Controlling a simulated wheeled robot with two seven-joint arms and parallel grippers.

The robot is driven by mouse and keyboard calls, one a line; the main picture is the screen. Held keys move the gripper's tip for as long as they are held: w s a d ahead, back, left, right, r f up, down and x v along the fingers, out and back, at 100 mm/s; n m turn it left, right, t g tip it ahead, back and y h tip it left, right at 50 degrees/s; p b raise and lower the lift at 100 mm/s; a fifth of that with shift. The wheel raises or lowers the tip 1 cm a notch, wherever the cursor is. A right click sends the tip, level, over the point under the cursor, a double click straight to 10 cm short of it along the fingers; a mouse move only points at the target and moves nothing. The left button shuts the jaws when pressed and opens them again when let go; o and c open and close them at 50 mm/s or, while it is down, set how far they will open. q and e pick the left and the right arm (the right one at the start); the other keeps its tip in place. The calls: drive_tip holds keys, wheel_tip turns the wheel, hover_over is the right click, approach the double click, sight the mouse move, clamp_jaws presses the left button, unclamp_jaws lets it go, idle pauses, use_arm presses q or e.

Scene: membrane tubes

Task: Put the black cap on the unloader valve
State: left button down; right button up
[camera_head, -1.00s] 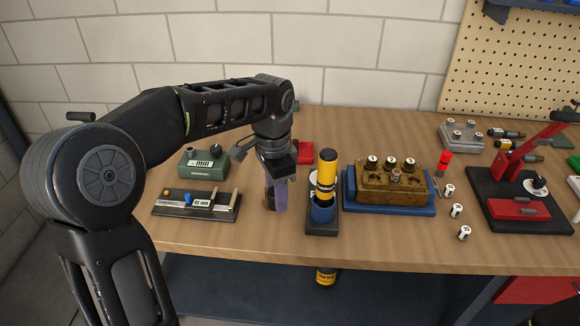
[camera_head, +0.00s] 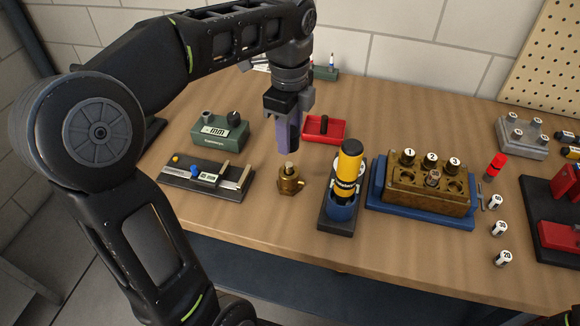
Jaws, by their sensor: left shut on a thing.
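My left gripper (camera_head: 283,108) hangs pointing down over the back-left part of the bench. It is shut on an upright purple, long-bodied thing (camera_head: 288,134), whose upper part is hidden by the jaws. A brass valve fitting (camera_head: 290,182) with a narrow top stem, likely the unloader valve, stands upright on the bench. It is just below and in front of the held thing, apart from it in the picture. A small black piece (camera_head: 323,124), possibly the black cap, is in a red tray (camera_head: 334,137) right of the gripper. My right gripper is not in view.
A green meter box (camera_head: 219,130) and a black measuring fixture (camera_head: 208,180) are at left. A yellow-black cylinder (camera_head: 347,167) stands in a blue holder right of the valve. A brass block (camera_head: 430,188) on a blue base, numbered weights and a red fixture (camera_head: 560,236) lie farther right.

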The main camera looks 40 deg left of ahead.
sight(289, 165)
use_arm(q)
wheel_tip(289, 165, down, 3)
drive_tip(key=shift+f+p, duration=0.15)
drive_tip(key=shift+p, duration=0.25)
drive_tip(key=shift+f, duration=0.45)
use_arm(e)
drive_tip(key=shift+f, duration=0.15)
use_arm(q)
drive_tip(key=shift+f, duration=0.1)
wheel_tip(289, 165, down, 4)
drive_tip(key=shift+r, duration=0.2)
drive_tip(key=shift+f, duration=0.15)
drive_tip(key=c, duration=0.9)
unclamp_jaws()
